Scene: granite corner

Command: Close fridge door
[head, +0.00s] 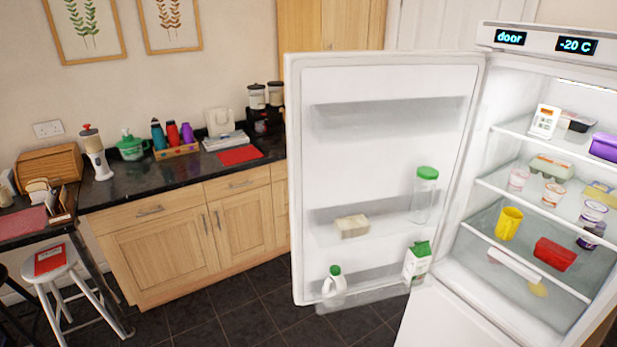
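The white fridge (512,50) stands at the right with its upper compartment open. Its door (390,82) is swung wide open to the left, and its inner side with shelves faces me. The door's shelves hold a clear container with a green lid (424,195), a pale block (352,226), a green and white carton (417,263) and a white bottle with a green cap (334,286). The door's outer side is hidden. Neither of my grippers shows in the head view.
Inside the fridge are a yellow cup (509,223), a red container (555,254) and several other items on shelves. A dark counter (180,172) with wooden cabinets (170,250) runs behind the door. A stool (60,265) stands at the left. The dark tiled floor (240,312) is clear in front.

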